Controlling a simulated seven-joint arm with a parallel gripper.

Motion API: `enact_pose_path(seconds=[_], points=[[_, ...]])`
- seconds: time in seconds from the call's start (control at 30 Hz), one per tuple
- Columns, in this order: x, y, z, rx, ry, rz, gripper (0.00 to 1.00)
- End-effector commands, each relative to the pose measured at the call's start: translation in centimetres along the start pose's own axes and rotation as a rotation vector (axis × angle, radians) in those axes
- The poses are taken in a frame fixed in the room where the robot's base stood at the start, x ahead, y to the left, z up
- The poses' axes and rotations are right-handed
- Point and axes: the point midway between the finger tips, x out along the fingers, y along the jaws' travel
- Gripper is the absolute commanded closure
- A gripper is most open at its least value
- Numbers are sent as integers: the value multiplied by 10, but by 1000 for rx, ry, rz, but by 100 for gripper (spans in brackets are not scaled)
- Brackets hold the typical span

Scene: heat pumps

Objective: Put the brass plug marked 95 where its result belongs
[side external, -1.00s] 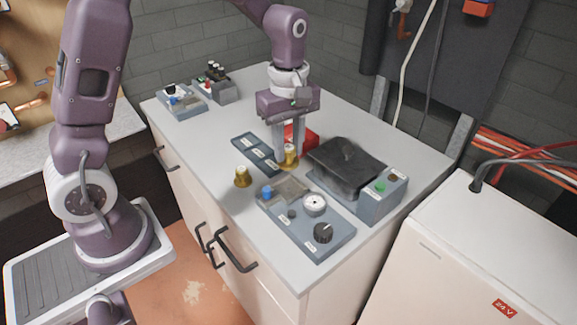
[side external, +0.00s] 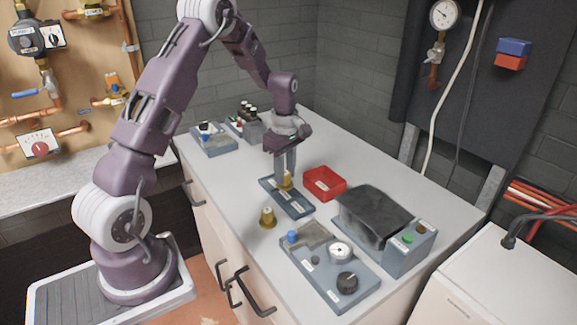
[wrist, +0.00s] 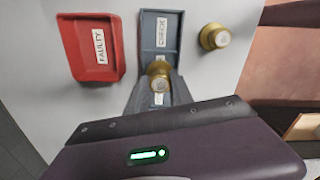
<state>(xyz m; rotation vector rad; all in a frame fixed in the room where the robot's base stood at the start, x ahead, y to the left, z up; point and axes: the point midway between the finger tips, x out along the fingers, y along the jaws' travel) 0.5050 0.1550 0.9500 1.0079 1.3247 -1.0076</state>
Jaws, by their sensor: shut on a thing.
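My gripper (side external: 286,180) is shut on a brass plug (side external: 285,183). In the wrist view the same plug (wrist: 159,72) sits between the fingertips, over the blue-grey tray (wrist: 175,45). That tray also shows in the side view (side external: 298,208); its visible far label reads CHECK, and a nearer label is partly hidden by the gripper. I cannot tell whether the plug touches the tray floor. A second brass plug (side external: 268,218) stands on the bench beside the tray. The number on neither plug is readable. A red tray (wrist: 92,50) is labelled FAULTY.
A test panel (side external: 335,268) with a dial, a black knob and a blue knob lies near the bench front. A box with a dark cover (side external: 375,215) and a green button stands right of it. Small devices (side external: 215,140) stand at the back left. Bare bench lies left of the tray.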

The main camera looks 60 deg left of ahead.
Motion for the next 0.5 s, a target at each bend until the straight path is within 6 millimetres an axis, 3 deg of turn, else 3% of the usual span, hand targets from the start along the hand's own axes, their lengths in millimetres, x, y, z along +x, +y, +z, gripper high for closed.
enact_pose_path(seconds=[0.5], points=[[9,0,1,1,0,1,100]])
